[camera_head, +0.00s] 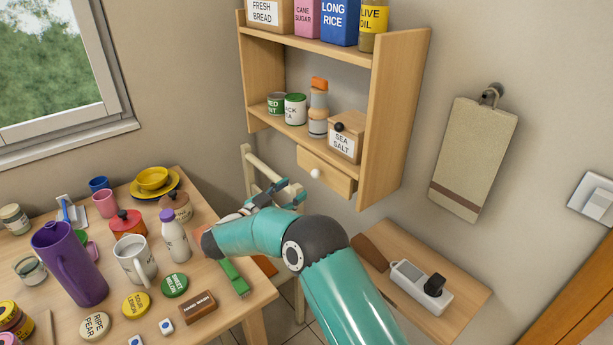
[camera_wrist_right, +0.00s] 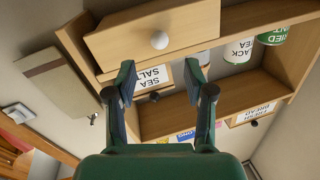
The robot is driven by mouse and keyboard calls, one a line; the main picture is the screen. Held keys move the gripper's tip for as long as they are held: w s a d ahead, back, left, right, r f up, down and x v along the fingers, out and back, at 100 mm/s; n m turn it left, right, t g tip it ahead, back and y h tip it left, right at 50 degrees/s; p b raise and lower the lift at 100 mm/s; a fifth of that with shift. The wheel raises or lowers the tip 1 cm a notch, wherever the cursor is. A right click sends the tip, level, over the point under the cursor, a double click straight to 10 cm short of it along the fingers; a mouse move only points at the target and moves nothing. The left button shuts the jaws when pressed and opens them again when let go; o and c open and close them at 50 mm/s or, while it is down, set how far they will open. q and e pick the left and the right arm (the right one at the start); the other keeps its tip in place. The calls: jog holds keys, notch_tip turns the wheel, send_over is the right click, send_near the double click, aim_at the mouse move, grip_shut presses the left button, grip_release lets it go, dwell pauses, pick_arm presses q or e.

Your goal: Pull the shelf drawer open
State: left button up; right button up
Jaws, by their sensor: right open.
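The shelf drawer (camera_head: 327,170) is a wooden box front with a round white knob (camera_head: 316,174), low on the right side of the wall shelf. I cannot tell for sure whether it is fully closed. My right gripper (camera_head: 291,193) is open and empty, below and left of the knob in the head view. In the right wrist view, which is turned upside down, the drawer front (camera_wrist_right: 120,42) and knob (camera_wrist_right: 159,40) show beyond the open fingertips (camera_wrist_right: 158,76). The knob lies in line with the gap between the fingers, apart from them. My left gripper is not in view.
The wall shelf (camera_head: 398,110) holds cans, a bottle and a sea salt box (camera_head: 345,145) above the drawer. A chair (camera_head: 262,165) stands below it. A crowded table (camera_head: 240,305) is at left. A low wooden surface (camera_head: 452,300) with a power strip is at right.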

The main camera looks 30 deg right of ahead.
jog(key=p+x, duration=0.1)
jog(key=x, duration=0.7)
grip_shut()
